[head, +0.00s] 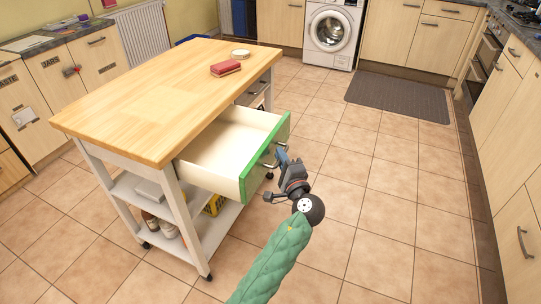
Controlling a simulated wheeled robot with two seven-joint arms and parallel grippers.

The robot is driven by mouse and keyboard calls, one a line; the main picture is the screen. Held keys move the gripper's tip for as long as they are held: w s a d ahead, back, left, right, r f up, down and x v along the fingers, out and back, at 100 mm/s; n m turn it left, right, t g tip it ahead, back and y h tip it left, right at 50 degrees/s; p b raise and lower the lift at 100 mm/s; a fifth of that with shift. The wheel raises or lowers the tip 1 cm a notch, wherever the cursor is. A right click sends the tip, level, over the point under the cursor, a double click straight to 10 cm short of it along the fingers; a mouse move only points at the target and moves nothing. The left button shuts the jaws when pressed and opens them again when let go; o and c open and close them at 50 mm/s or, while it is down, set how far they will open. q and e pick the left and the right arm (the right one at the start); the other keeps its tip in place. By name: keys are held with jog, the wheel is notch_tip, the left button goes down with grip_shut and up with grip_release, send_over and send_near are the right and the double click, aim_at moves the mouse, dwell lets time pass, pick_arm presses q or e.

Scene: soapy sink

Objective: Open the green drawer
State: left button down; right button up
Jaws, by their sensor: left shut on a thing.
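The green drawer (250,174) is in the wooden-topped kitchen cart and stands well out from it. Its pale inside (225,146) shows and looks empty. Its metal handle (268,164) is on the green front, partly hidden by my gripper. My left gripper (280,158) is at the front of the drawer, shut on the handle. Its arm, in a green quilted sleeve, comes up from the bottom edge. My right gripper is not in view.
The cart top (150,90) holds a red sponge (226,68) and a small round dish (240,53). Bottles stand on its lower shelf. A dark mat (400,97) lies before the washing machine (331,32). Tiled floor right of the drawer is clear. Cabinets line the right side.

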pick_arm(q)
jog(key=shift+d, duration=0.15)
jog(key=c, duration=1.5)
grip_release()
jog(key=shift+s, duration=0.15)
jog(key=v, duration=0.7)
jog(key=shift+s+d+f+b, duration=0.1)
jog(key=shift+s+d+b, duration=0.15)
jog(key=shift+b, duration=0.15)
